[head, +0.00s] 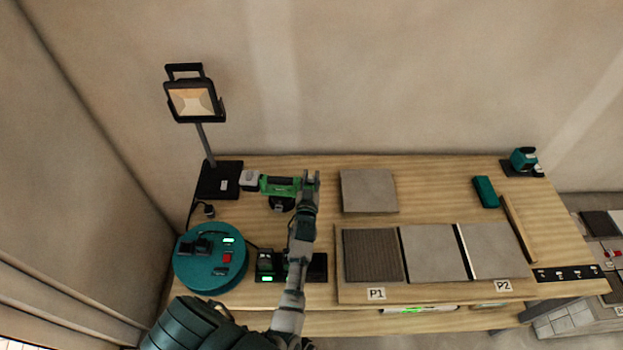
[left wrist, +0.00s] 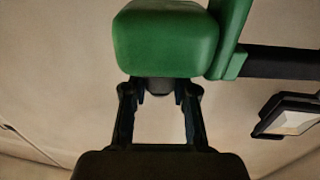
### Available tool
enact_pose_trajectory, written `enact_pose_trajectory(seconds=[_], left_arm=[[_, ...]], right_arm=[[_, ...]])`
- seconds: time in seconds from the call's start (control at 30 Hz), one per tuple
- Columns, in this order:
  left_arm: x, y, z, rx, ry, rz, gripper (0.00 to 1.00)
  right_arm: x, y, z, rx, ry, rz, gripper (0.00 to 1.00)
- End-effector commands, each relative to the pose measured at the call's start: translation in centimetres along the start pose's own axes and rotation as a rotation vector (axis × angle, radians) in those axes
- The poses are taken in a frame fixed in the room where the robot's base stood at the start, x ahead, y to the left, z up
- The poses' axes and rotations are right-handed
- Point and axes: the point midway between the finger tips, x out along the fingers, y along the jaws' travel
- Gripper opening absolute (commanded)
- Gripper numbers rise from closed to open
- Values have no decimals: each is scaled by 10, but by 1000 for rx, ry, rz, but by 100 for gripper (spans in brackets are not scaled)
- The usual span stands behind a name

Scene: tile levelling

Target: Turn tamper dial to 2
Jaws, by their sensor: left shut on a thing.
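The green tamper (head: 283,187) lies on the back left of the wooden table, with a pale block at its left end and a dark round part under it. My left gripper (head: 310,181) is at its right end. In the left wrist view the tamper's green body (left wrist: 165,42) fills the top. The left gripper's fingers (left wrist: 160,95) stand on both sides of a short dark knob (left wrist: 159,86) at the end of that body, which looks like the dial. The gripper is shut on this knob. No dial numbers can be read. My right gripper is not in view.
A work lamp (head: 195,102) stands at the back left. A teal drum (head: 210,275) and a charger with green lights (head: 265,266) are at the front left. Grey tiles (head: 432,252) lie on a board at right, with a loose tile (head: 368,190) behind.

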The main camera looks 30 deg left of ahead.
Motion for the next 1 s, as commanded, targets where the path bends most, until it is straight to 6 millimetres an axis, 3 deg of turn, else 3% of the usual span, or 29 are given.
enact_pose_trajectory(seconds=[0.07,0.1,0.2,0.57,1.0], left_arm=[[0,0,-3,2,6,1,0],[0,0,-3,2,6,1,30],[0,0,-2,2,5,1,54],[-5,0,0,1,1,2,54],[-69,0,1,0,1,2,54]], right_arm=[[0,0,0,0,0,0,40],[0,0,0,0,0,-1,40],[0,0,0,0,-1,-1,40],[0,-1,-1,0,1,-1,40],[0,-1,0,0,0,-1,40]])
